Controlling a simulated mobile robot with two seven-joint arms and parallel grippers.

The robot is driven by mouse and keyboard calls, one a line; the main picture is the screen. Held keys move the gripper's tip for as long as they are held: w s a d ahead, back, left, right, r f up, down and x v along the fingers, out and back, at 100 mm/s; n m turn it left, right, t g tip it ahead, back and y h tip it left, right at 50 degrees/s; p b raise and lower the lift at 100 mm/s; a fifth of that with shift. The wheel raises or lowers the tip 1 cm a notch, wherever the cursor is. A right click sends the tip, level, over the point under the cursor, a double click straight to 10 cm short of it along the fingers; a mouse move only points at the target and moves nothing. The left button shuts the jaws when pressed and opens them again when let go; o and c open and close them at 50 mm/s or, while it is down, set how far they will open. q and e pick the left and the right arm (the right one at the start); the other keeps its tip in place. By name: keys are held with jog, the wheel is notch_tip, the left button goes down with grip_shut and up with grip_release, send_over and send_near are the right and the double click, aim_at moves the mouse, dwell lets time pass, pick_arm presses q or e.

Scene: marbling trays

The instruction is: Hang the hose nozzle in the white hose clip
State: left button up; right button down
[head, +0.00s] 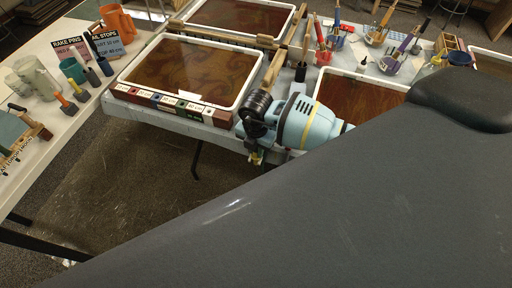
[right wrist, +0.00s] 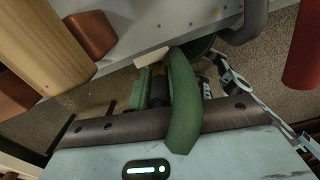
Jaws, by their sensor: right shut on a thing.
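My right gripper (head: 256,152) is low at the front edge of the marbling table in the head view. Only a small bit of the nozzle shows below the gripper in the head view. In the right wrist view a small pale piece (right wrist: 151,57) lies by the table edge, close to the nozzle; I cannot tell whether it is the white hose clip or whether they touch. My left gripper is not in view.
White-rimmed trays (head: 238,101) of brown marbled liquid stand on the table, with a row of labelled blocks (head: 170,101) along its front edge. A side table (head: 75,122) with cups and tools is at left. The floor (head: 125,165) between is open.

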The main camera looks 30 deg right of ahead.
jog(key=c, duration=1.2)
grip_release()
jog(key=shift+c, duration=0.2)
notch_tip(320, 180, up, 7)
jog(key=shift+r+p, duration=0.1)
jog(key=shift+p, duration=0.35)
jog(key=shift+r, duration=0.35)
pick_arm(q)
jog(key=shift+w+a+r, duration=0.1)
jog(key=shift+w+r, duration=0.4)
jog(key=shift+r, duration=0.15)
